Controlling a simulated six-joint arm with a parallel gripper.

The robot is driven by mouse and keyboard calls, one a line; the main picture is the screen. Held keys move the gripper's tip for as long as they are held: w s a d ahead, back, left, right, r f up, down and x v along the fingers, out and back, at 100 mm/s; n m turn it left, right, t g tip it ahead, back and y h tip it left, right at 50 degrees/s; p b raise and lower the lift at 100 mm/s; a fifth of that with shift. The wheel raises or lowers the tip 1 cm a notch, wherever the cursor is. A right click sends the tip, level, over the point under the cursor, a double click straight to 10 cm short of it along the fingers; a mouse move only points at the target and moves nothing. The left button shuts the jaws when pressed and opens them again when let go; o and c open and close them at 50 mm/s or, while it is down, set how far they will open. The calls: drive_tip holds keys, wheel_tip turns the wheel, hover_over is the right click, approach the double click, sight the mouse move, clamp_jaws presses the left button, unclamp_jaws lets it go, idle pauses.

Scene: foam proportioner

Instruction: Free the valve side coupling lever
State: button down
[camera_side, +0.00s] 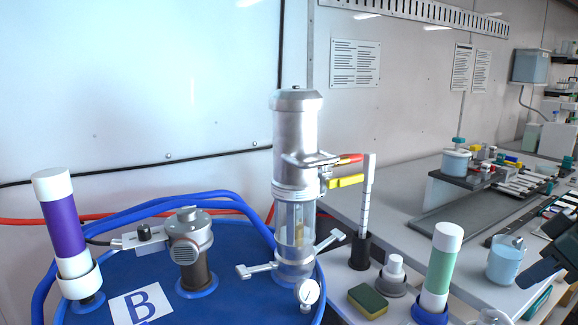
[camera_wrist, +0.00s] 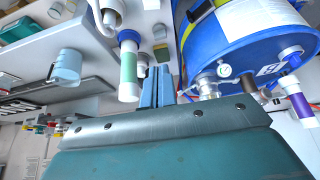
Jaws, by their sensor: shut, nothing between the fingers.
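The proportioner is a metal cylinder (camera_side: 296,140) with a clear lower section, standing on the blue drum (camera_side: 228,262). Two silver coupling levers stick out near its base, a left one (camera_side: 256,270) and a right one (camera_side: 329,241). A red handle (camera_side: 349,159) and a yellow handle (camera_side: 346,181) project from its right side higher up. I cannot tell which lever is the valve side one. My gripper (camera_side: 528,283) is at the right edge, well away from the cylinder. Its fingers show shut and empty in the wrist view (camera_wrist: 157,86).
A pressure gauge (camera_side: 308,291) sits at the cylinder's foot. A purple tube (camera_side: 64,225) and a metal cap fitting (camera_side: 188,240) stand left on the drum.

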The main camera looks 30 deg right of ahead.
drive_tip(key=w+r+t+h, duration=0.1)
drive_tip(key=w, duration=1.5)
drive_tip(key=n+t+h, duration=0.2)
approach(337, 230)
drive_tip(key=v, duration=0.4)
drive_tip(key=shift+s+a+f, duration=0.1)
drive_tip(key=shift+f, duration=0.1)
drive_tip(key=shift+x, duration=4.9)
